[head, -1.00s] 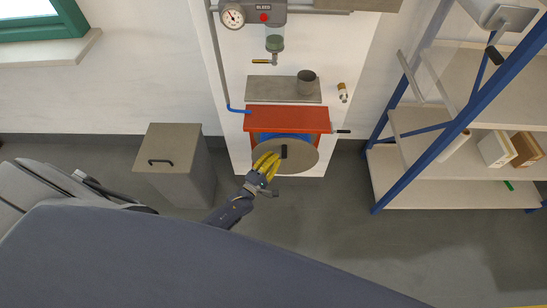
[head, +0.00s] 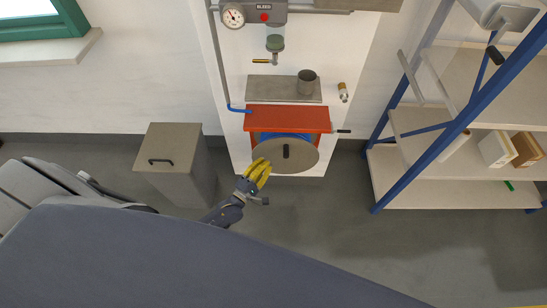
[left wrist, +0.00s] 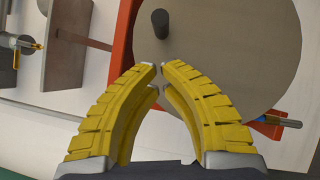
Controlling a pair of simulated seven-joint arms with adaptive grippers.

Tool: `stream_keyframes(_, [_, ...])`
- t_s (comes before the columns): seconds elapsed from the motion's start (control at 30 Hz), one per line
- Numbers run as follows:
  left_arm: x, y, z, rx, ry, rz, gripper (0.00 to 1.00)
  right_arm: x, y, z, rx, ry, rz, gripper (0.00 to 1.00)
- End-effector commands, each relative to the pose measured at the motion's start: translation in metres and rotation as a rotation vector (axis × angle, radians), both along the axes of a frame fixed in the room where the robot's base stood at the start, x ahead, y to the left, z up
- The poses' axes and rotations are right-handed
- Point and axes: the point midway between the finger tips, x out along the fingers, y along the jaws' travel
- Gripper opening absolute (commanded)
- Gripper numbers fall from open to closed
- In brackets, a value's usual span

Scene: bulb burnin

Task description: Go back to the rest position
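My left gripper (head: 263,164) has yellow fingers and hangs at the lower left edge of a round grey disc (head: 300,162) with a dark knob (head: 286,151). In the left wrist view its fingertips (left wrist: 159,68) come almost together with nothing between them. The disc (left wrist: 240,50) and the dark knob (left wrist: 160,22) lie beyond the fingertips, and the knob is clear of the fingers. My right gripper is in neither view.
The disc fronts a red housing (head: 288,119) on a white panel. A grey lidded bin (head: 173,145) stands to the left of the gripper. A blue-framed shelf (head: 430,190) stands to the right. A metal cup (head: 307,83) is on the ledge above. Floor below is open.

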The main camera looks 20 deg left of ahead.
Motion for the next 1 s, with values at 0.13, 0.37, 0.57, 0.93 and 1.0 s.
stream_keyframes(0.13, [-0.027, 0.007, -0.003, 0.002, 0.0, -0.001, 0.0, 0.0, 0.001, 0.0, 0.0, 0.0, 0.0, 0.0])
stream_keyframes(0.37, [-0.056, 0.014, -0.006, 0.002, -0.001, 0.001, 0.0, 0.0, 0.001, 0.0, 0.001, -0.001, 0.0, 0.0])
stream_keyframes(0.57, [-0.068, 0.017, -0.007, 0.002, -0.001, 0.001, 0.0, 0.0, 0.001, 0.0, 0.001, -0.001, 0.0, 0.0])
stream_keyframes(0.93, [-0.073, 0.013, -0.04, 0.363, 0.045, 0.003, 0.0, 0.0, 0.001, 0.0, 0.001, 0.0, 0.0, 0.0])
stream_keyframes(1.0, [-0.079, 0.016, -0.07, 0.568, 0.098, -0.015, 0.0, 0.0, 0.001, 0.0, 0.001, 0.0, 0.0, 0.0])
